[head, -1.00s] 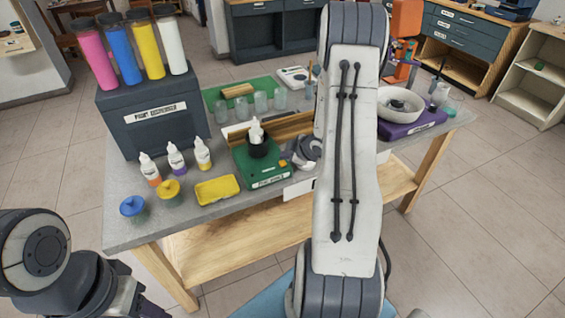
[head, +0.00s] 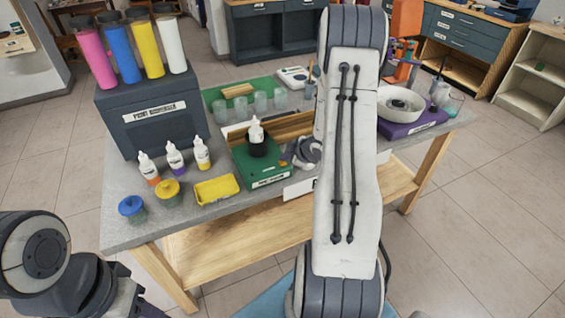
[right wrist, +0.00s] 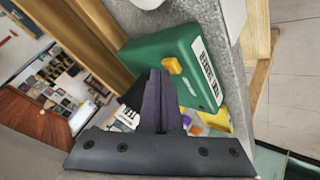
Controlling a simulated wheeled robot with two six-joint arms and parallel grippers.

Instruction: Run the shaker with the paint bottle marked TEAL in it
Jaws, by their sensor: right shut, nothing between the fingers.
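The green paint shaker (head: 262,173) stands on the table with a black holder on top. A white-capped bottle (head: 256,132) stands upright in the holder; its marking is hidden. In the right wrist view the shaker (right wrist: 185,60) shows its label and an orange button (right wrist: 172,65). My right gripper (right wrist: 158,75) is shut and empty, its tips beside the button; I cannot tell whether they touch. In the head view it is mostly hidden at the shaker's right side. My left arm is at the lower left; its finger state is unclear.
Bottles with orange, purple and yellow bases (head: 175,158) stand left of the shaker, near a yellow tray (head: 217,190) and blue-lidded (head: 131,206) and yellow-lidded (head: 168,190) jars. A dark paint dispenser box (head: 150,130) stands behind. A purple device with a bowl (head: 402,103) is at right.

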